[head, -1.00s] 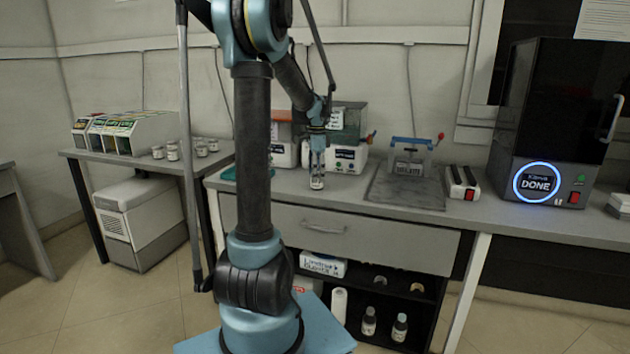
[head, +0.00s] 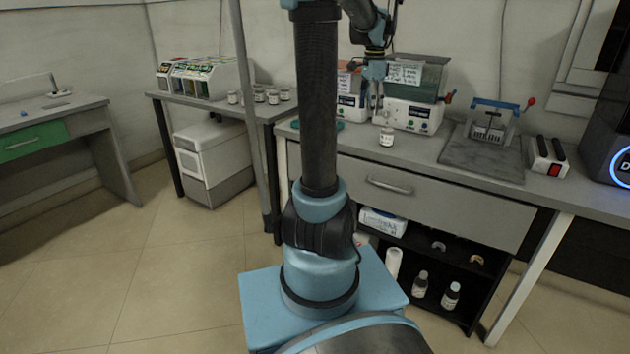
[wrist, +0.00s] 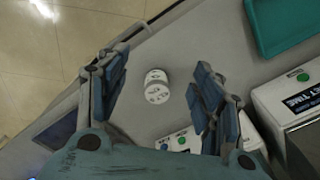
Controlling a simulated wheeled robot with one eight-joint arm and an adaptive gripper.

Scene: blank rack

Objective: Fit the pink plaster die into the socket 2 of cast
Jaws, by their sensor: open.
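My gripper (head: 375,98) is open and empty above the grey counter. I cannot make out a pink plaster die or a cast with sockets in either view. Small items on the left desk (head: 70,105) are too small to identify.
Labelled machines (head: 411,112) stand behind the jar. A teal tray (wrist: 285,25) lies on the counter. A grey slab with a blue-framed device (head: 490,125) is to the right. Several jars (head: 259,95) stand on the side table. Floor between the left desk and side table is open.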

